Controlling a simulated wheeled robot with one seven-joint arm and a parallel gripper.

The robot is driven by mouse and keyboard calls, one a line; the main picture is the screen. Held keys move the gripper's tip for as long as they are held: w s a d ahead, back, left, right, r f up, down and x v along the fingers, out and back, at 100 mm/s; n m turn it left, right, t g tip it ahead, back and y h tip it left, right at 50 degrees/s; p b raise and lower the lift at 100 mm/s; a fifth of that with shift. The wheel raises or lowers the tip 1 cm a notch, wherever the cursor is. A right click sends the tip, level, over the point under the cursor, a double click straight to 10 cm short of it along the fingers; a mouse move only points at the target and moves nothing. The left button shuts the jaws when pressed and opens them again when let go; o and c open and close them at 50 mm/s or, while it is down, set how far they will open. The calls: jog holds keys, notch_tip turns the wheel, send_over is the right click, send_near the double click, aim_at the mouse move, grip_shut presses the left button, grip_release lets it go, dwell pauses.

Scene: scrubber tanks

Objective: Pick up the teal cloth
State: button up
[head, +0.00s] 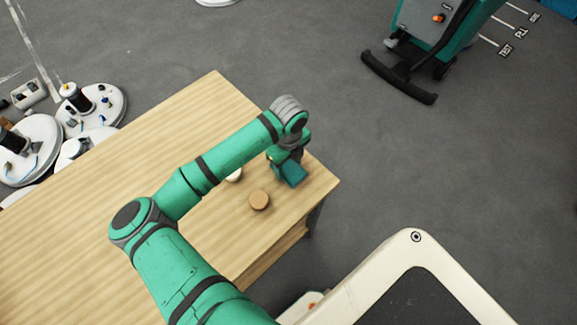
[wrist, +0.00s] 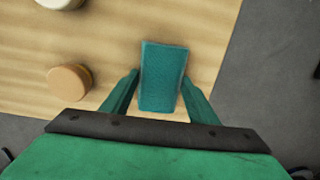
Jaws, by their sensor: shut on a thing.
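The teal cloth (wrist: 163,78) is a flat-sided rectangular block shape in the wrist view, between the two fingers of my gripper (wrist: 160,98). In the head view the teal cloth (head: 293,173) shows below my gripper (head: 287,165), near the right corner of the wooden table. My gripper is shut on the cloth. Whether the cloth touches the table or is held just above it, I cannot tell. The finger tips are partly hidden by the cloth and the wrist.
On the wooden table (head: 95,208), a round tan-brown object (head: 259,200) and a cream round object (head: 235,175) stand left of the cloth. The table edge is close on the right. A teal scrubber machine (head: 430,40) stands on the grey floor beyond. White round bases (head: 95,105) lie at left.

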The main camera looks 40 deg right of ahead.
aim_at(288, 169)
jog(key=shift+r, duration=0.1)
jog(key=shift+r, duration=0.25)
jog(key=r, duration=0.3)
jog(key=shift+s+a+r, duration=0.15)
jog(key=shift+s+a, duration=0.1)
jog(key=s+a+r, duration=0.7)
jog(key=a+r, duration=0.2)
jog(key=a, duration=0.2)
jog(key=shift+s, duration=0.35)
jog(key=o, duration=0.4)
jog(key=shift+d, duration=0.1)
jog(key=c, duration=0.3)
